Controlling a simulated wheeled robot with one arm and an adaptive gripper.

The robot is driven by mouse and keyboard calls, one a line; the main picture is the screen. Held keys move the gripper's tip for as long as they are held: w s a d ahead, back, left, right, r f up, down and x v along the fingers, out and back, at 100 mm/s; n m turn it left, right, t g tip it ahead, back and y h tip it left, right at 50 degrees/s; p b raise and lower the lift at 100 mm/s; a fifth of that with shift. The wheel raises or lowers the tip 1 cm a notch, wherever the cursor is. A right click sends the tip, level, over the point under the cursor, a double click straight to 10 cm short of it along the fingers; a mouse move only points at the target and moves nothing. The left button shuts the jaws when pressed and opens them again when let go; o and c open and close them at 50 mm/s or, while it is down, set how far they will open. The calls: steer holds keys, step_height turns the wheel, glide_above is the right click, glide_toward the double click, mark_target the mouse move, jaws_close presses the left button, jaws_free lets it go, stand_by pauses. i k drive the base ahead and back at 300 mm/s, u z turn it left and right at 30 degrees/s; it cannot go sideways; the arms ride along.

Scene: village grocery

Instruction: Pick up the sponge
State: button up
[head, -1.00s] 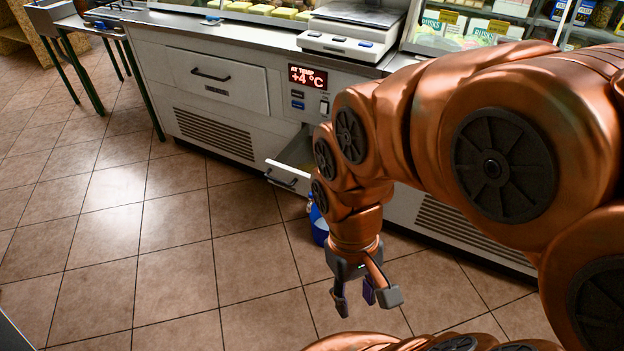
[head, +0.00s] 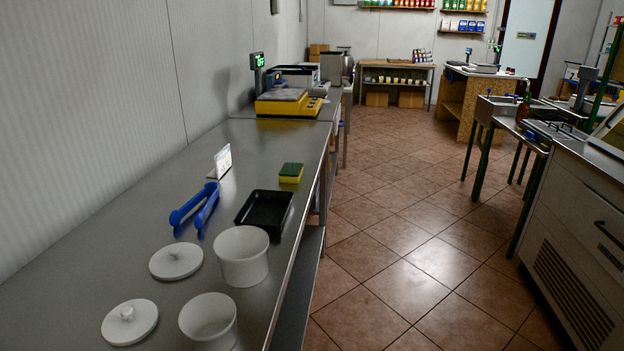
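The sponge (head: 291,173) is a small block with a green top and a yellow lower part. It lies on the long steel counter (head: 150,226) at the left of the head view, near the counter's right edge. It sits just beyond a black tray (head: 264,209) and apart from it. Nothing covers it. My gripper is out of view now.
Blue tongs (head: 195,204), a small white sign (head: 222,161), white pots (head: 241,256) and white lids (head: 176,261) share the counter. A yellow scale (head: 288,104) stands farther back. A cabinet (head: 578,241) is at the right. The tiled aisle (head: 405,236) is clear.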

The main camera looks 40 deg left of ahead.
mark_target(291, 173)
steer(key=u, duration=1.05)
steer(key=i, duration=1.5)
steer(key=u, duration=2.6)
